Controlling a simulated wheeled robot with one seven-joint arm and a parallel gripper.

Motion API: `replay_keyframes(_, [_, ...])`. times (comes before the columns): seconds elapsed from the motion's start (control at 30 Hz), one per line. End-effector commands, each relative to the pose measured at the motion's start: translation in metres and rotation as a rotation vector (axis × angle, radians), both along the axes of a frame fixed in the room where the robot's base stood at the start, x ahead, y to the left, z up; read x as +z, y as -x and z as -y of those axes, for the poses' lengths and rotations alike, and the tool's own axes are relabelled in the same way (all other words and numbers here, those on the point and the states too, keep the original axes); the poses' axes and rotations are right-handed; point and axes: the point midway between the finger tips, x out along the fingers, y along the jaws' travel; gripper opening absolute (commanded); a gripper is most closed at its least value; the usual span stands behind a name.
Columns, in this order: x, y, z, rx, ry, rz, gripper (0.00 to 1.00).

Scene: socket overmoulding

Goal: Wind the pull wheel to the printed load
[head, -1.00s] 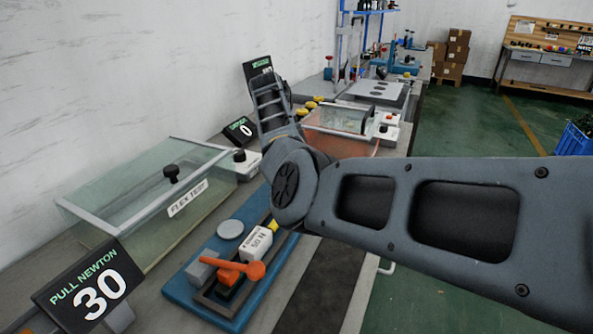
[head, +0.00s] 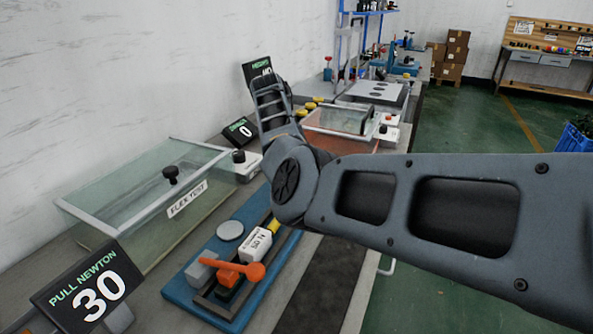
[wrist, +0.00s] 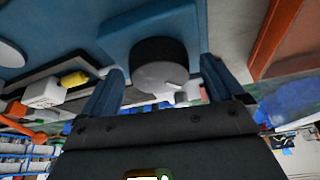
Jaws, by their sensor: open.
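The pull wheel appears in the wrist view as a round knob (wrist: 160,77) with a dark rim and a grey face, in front of a blue block. My gripper (wrist: 162,72) is open, with one finger on each side of the knob; I cannot tell whether they touch it. In the head view my arm hides the gripper and the wheel. The pull display (head: 95,290) reads 30 newton. A white block (head: 256,242) printed 50 N sits on the blue pull rig (head: 192,299), beside an orange lever (head: 240,270).
A clear flex test box (head: 130,205) stands along the wall side, with a display (head: 238,130) reading 0 beyond it. Another clear-lidded box (head: 340,128) and machines fill the bench farther back. The green floor to the right is open.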

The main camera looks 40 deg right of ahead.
Motion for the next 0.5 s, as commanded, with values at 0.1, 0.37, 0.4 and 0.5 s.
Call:
replay_keyframes(0.1, [0.0, 0.0, 0.0, 0.0, 0.0, 0.0, 0.95])
replay_keyframes(0.37, [0.024, -0.01, -0.002, 0.001, 0.0, 0.003, 0.95])
replay_keyframes(0.4, [0.031, -0.012, -0.003, 0.002, -0.002, 0.004, 0.95])
replay_keyframes(0.5, [0.046, -0.019, -0.004, 0.001, -0.001, 0.003, 0.95])
